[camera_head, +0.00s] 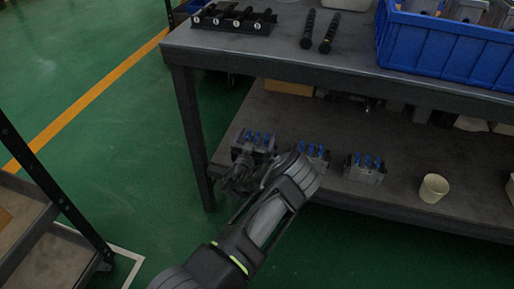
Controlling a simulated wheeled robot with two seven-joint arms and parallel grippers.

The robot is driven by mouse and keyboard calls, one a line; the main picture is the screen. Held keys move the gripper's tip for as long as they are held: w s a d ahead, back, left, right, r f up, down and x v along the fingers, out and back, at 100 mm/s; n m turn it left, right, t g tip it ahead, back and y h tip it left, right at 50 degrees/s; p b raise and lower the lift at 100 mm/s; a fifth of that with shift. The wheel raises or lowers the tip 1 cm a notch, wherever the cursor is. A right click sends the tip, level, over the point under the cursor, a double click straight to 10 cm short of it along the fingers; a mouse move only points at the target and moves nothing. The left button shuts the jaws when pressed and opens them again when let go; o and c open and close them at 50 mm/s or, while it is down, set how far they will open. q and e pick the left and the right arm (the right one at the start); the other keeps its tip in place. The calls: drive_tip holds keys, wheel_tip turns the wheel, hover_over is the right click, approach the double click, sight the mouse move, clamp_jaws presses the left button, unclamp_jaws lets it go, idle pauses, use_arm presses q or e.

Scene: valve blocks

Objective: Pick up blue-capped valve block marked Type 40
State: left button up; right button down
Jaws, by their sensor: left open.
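Three valve blocks with blue caps stand in a row on the lower shelf (445,160) of the workbench. The left valve block (254,140) is dark and partly hidden by my gripper. The middle valve block (314,153) is grey and partly covered by my arm. The right valve block (365,168) is grey and in full view. Type markings are too small to read. My left gripper (240,170) is open at the shelf's front left, just in front of the left block. I cannot tell whether it touches the block. My right gripper is out of view.
The tabletop (340,58) overhangs the shelf. It carries a black rack (233,20), two black rods (318,30) and a blue crate (445,45). A white cup (433,188) stands right of the blocks. A table leg (190,130) stands left; another shelf unit (45,215) is at far left.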

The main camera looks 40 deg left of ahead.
use_arm(q)
drive_tip(key=shift+c, duration=0.3)
drive_tip(key=c, duration=2)
drive_tip(key=shift+w+r, duration=0.1)
drive_tip(key=shift+r, duration=0.15)
drive_tip(key=shift+r, duration=0.1)
wheel_tip(320, 180, up, 10)
drive_tip(key=p, duration=0.4)
